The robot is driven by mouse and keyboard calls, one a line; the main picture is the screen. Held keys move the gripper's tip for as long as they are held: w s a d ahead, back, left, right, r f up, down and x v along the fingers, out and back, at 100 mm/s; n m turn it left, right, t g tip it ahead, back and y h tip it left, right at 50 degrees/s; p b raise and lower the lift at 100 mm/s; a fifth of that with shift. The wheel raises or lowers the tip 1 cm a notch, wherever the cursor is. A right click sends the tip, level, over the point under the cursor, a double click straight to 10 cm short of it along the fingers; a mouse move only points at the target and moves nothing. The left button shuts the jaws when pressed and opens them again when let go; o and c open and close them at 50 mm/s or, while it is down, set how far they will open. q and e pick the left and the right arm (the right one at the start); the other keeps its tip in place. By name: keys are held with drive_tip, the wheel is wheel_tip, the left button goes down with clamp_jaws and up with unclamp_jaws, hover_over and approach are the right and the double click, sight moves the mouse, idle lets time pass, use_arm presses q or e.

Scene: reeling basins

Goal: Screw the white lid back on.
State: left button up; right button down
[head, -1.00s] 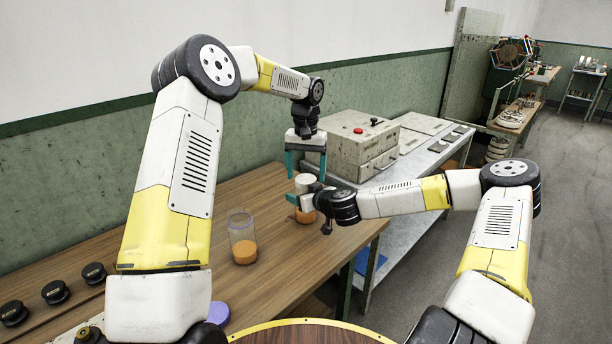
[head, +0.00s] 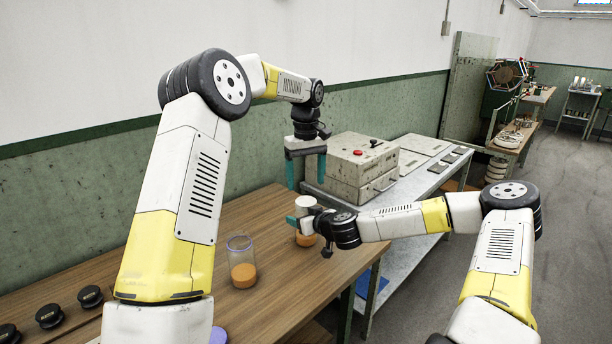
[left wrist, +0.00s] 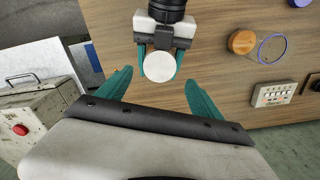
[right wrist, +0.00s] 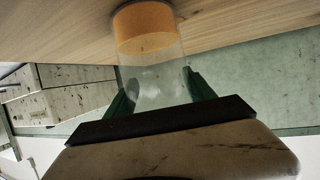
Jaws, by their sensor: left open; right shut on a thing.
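A clear jar with orange contents (head: 305,240) stands on the wooden table, with the white lid (head: 305,201) on its top. Whether the lid is threaded tight I cannot tell. My right gripper (head: 301,218) is shut on the jar from the side, below the lid. The right wrist view shows the clear jar wall (right wrist: 155,85) between its fingers; the lid is hidden there. My left gripper (head: 306,184) is open and empty, pointing down above the lid. In the left wrist view the round lid top (left wrist: 160,66) lies between and beyond its open fingers.
A second clear jar with orange contents (head: 243,274) stands to the left on the table. A purple lid (head: 218,336) lies nearer me. Several black knob-like items (head: 50,316) sit at the left. A grey box with a red button (head: 355,168) stands on the metal bench behind.

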sight(306, 201)
use_arm(q)
drive_tip(key=n, duration=0.2)
drive_tip(key=r+n, duration=0.1)
drive_tip(key=n, duration=0.1)
drive_tip(key=shift+r, duration=0.2)
drive_tip(key=shift+f, duration=4.05)
drive_tip(key=c, duration=1.5)
drive_tip(key=shift+o, duration=0.2)
drive_tip(key=m, duration=0.9)
drive_tip(key=o, duration=1.5)
